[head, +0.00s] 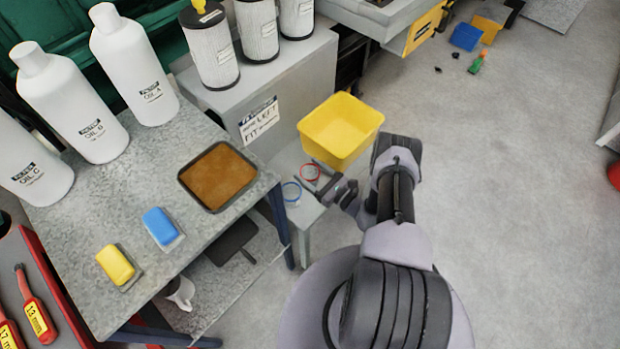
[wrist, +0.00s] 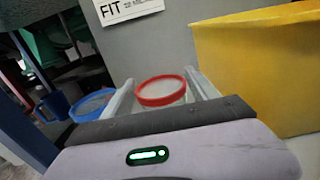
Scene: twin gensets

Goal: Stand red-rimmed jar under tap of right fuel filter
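The red-rimmed jar (head: 310,172) is a small clear jar with a red ring, standing on a low grey stand (head: 303,216). It also shows in the wrist view (wrist: 163,100), between the two fingers of my gripper (wrist: 160,76). The fingers are apart, with a narrow gap visible on the jar's left; contact on its right cannot be told. In the head view my gripper (head: 316,184) reaches in from the right, low at the stand. A blue-rimmed jar (head: 292,191) stands close by, outside the left finger in the wrist view (wrist: 92,104). No right fuel filter or tap is identifiable.
A yellow bin (head: 341,128) stands just beyond the jars, at the right in the wrist view. A grey cabinet (head: 262,85) with white filter cartridges (head: 213,50) rises behind. A bench (head: 190,131) with oil bottles, a brown-filled tray and sponges is left. Floor at right is mostly clear.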

